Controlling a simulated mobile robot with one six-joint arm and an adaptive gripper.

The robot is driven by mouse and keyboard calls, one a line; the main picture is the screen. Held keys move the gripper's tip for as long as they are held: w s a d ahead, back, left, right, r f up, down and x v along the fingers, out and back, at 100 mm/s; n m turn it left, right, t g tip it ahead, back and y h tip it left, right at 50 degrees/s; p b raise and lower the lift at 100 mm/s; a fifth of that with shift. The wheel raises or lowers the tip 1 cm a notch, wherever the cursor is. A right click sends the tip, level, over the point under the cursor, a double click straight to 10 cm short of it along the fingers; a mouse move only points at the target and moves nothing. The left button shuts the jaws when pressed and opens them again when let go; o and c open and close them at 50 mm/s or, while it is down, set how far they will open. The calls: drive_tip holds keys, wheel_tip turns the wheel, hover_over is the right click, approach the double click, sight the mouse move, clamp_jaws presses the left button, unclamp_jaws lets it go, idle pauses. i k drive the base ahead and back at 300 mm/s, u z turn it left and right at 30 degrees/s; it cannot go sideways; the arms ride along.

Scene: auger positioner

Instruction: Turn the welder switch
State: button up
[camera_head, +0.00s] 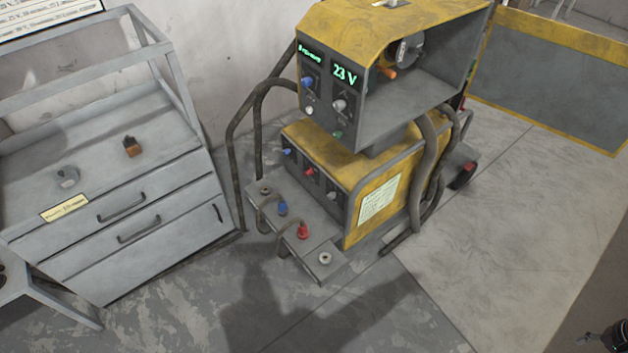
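The yellow and grey welder stands in the middle, its lower unit (373,190) on a wheeled cart and its feeder box (372,38) on top. The box's front panel has green lit displays, one reading 23 V (346,75), with blue, grey, white and green knobs. The lower unit's front has a blue knob (287,151), a red knob (309,171) and a pale knob (332,195). I cannot tell which one is the switch. Part of my gripper (592,338) shows at the bottom right corner, far from the welder. Its opening is not clear.
A grey drawer cabinet (130,217) stands at the left with small items on top. Thick cables (424,170) hang at the welder's side, and dark hoses (236,150) run behind it. A yellow-framed grey panel (555,85) stands at the upper right. The floor (500,230) right of the welder is clear.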

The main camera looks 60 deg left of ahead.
sight(308, 172)
drive_tip(key=k, duration=0.75)
drive_tip(key=u, duration=1.6)
drive_tip(key=i, duration=1.05)
drive_tip(key=z, duration=0.15)
